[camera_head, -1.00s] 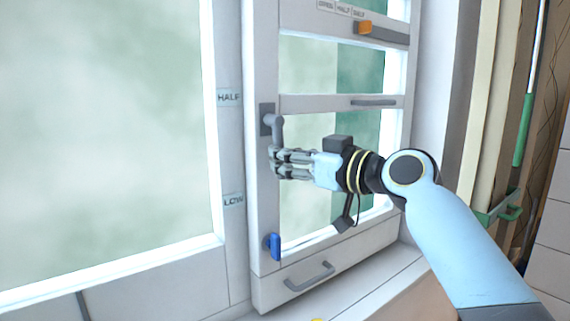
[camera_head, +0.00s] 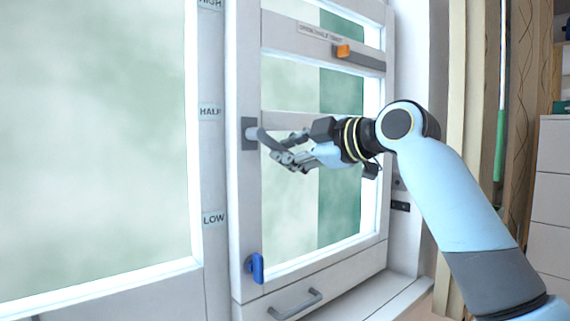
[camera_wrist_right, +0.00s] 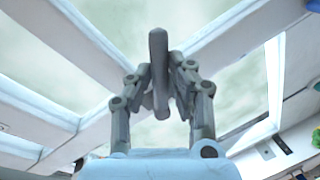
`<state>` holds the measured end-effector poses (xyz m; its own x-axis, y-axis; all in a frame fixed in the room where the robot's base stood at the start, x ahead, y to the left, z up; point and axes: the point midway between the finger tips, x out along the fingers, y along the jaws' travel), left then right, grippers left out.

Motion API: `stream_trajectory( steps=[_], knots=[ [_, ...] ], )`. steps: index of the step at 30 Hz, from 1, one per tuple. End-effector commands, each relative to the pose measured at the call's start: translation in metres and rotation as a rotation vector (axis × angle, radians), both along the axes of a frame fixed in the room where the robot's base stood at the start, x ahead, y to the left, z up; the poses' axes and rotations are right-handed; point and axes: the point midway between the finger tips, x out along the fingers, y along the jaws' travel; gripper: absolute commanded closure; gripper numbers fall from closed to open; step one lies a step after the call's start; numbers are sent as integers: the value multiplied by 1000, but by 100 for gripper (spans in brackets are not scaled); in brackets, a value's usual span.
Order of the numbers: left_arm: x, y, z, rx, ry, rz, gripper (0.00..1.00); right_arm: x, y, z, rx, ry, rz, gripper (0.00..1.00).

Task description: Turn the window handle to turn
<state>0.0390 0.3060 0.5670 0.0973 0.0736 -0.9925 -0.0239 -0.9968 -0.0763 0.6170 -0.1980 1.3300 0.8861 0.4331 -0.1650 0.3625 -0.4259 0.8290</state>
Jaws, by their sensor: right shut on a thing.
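The grey window handle (camera_head: 262,139) sits on a dark plate (camera_head: 249,133) on the left stile of the sash. Its lever slants to the right and slightly down from the plate. My right gripper (camera_head: 288,157) is shut on the lever, with its fingers partly hiding the lever's outer end. In the right wrist view the handle bar (camera_wrist_right: 158,60) stands upright between the two fingers of my right gripper (camera_wrist_right: 160,98). My left gripper is in neither view.
A blue catch (camera_head: 256,267) is low on the sash stile, above a grey pull bar (camera_head: 295,304). An orange slider (camera_head: 343,51) is on a rail above. A HALF label (camera_head: 209,112) and a LOW label (camera_head: 213,218) mark the post left of the sash.

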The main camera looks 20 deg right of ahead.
Motion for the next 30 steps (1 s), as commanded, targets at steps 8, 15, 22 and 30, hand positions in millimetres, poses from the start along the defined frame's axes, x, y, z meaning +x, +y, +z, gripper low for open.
stream_trajectory(
  steps=[8,15,22,30],
  knots=[
    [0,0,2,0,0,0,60,2,-5,15,-234,-86,1,100],
    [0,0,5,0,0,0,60,2,-7,26,-393,-144,0,100],
    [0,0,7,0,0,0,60,3,-7,31,-487,-176,1,100],
    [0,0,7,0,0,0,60,3,-7,33,-530,-191,1,100]
  ],
)
